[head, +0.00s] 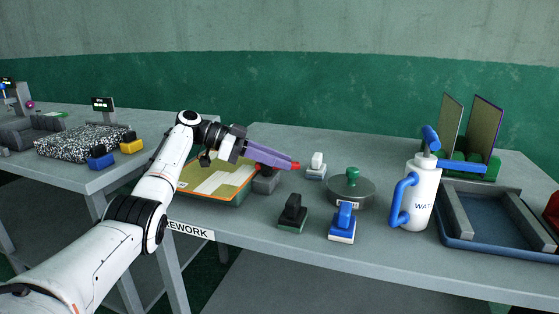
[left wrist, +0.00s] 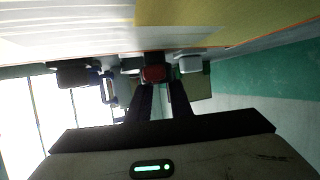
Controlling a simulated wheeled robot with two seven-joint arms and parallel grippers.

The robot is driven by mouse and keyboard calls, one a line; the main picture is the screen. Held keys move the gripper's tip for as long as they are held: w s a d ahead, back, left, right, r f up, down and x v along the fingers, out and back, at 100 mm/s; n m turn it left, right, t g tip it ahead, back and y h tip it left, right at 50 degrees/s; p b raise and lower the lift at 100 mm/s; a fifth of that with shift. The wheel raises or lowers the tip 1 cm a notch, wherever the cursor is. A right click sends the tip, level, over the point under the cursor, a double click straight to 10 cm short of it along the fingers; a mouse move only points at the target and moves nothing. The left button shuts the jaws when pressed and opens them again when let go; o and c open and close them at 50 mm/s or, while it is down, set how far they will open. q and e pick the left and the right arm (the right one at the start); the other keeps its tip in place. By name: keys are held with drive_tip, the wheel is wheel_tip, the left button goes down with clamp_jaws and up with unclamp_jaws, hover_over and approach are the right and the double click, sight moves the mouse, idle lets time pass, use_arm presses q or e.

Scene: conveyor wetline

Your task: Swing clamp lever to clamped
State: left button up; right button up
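A fixture (head: 215,196) with a green and orange edge and a pale sheet lies on the rework bench, with a grey block (head: 266,181) at its right. The clamp lever's red end (head: 295,165) shows at the tips of my left gripper (head: 280,160); the rest of the lever is hidden or cannot be made out. In the left wrist view the red end (left wrist: 154,74) sits just beyond the fingertips, a little left of centre. My left fingers (left wrist: 162,88) stand apart with a visible gap. I cannot tell whether they touch the lever. My right gripper is out of view.
Right of the fixture stand a black-handled block (head: 292,213), a blue-handled one (head: 342,222), a white one (head: 316,166) and a round green-knobbed lid (head: 352,187). Farther right are a white water bottle (head: 422,195) and a blue tray (head: 465,245). The bench's front edge is clear.

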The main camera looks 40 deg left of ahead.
use_arm(q)
drive_tip(key=o, duration=0.4)
drive_tip(key=shift+d, duration=0.1)
drive_tip(key=v, duration=0.9)
drive_tip(key=shift+s+r+p, duration=0.1)
drive_tip(key=shift+r+p, duration=0.05)
drive_tip(key=shift+p, duration=0.15)
drive_tip(key=shift+s+a+r, duration=0.1)
drive_tip(key=shift+s+a, duration=0.15)
drive_tip(key=shift+a, duration=0.2)
